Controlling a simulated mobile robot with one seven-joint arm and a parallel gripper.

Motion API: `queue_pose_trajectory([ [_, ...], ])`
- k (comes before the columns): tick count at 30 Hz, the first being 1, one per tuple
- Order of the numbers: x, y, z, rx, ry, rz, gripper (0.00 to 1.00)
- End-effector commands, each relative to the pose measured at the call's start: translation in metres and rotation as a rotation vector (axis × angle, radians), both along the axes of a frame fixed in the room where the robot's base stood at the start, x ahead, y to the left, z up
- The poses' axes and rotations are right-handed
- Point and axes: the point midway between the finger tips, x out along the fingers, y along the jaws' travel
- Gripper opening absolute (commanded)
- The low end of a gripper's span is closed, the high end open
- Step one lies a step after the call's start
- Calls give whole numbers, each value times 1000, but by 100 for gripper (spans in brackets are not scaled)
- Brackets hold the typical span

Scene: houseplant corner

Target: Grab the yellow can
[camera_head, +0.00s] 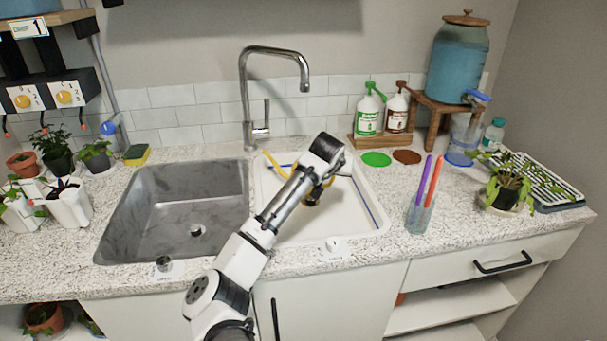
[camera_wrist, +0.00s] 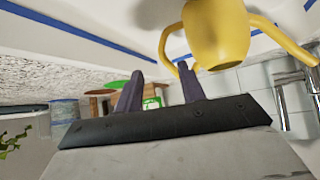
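The yellow can (camera_wrist: 217,36) is a small watering can with a spout and a looped handle. In the wrist view it is just beyond my gripper (camera_wrist: 157,76), up and to the right. Its handle loop is close to the right finger's tip; I cannot tell whether they touch. My two dark fingers are apart, with nothing visibly held between them. In the head view my gripper (camera_head: 312,196) is over the white basin, and my arm hides most of the can; part of its yellow spout (camera_head: 274,163) shows.
The can is in the white basin (camera_head: 375,222) beside the steel sink (camera_head: 170,215). A tall faucet (camera_head: 246,100) stands behind. A glass with coloured sticks (camera_head: 419,215) stands to the right. Soap bottles (camera_head: 368,115) stand at the back. Potted plants (camera_head: 65,205) crowd the left.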

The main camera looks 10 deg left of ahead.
Motion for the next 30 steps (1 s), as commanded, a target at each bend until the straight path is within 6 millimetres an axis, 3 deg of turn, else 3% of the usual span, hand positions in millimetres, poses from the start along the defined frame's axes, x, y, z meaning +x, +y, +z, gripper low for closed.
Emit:
queue_pose_trajectory([
  [11,25,4,-24,2,-1,1,40],
  [18,45,6,-49,1,-1,-1,40],
  [28,49,6,-54,1,-3,-2,40],
  [30,49,6,-54,1,-3,-2,31],
])
